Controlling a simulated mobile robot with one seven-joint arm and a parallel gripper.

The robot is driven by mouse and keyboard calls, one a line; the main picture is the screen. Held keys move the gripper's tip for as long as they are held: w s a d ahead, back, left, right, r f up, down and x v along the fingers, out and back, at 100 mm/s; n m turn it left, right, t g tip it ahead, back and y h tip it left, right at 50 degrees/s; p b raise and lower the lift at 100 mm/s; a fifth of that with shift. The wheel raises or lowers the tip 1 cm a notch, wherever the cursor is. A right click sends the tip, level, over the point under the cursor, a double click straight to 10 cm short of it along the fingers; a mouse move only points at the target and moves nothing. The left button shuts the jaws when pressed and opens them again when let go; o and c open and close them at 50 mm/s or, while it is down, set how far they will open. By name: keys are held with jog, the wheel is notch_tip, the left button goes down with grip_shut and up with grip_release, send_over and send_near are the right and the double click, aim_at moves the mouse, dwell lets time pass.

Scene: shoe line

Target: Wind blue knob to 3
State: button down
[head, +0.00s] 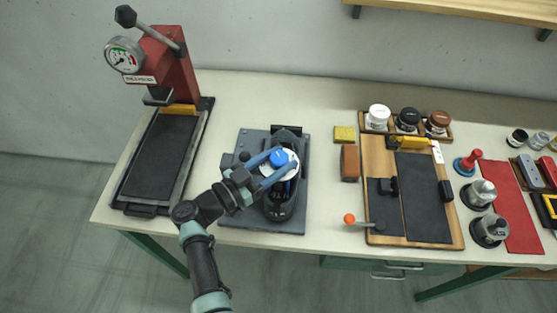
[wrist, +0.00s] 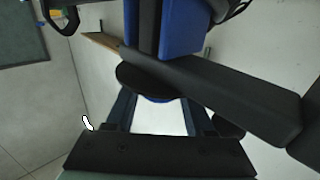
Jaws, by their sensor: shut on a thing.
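The blue knob (head: 278,158) sits on a white dial disc (head: 292,156) on top of a black device. The device stands on a grey base plate (head: 240,206) on the table. My gripper (head: 276,166) is at the knob, with its blue fingers on either side, and is shut on it. In the wrist view my gripper (wrist: 160,110) shows close up, with a blue edge of the knob between the fingers. The dial's numbers and the knob's pointer cannot be read.
A red press with a gauge (head: 170,70) stands at the left. A wooden board (head: 455,225) with dark mats and an orange-tipped lever (head: 350,219) lies to the right. A brown block (head: 350,163) and a yellow block (head: 344,134) are between them. The front table strip is clear.

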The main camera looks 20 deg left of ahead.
jog(key=shift+c, duration=1.3)
grip_release()
jog(key=shift+r+p, duration=0.2)
jog(key=shift+p, duration=0.1)
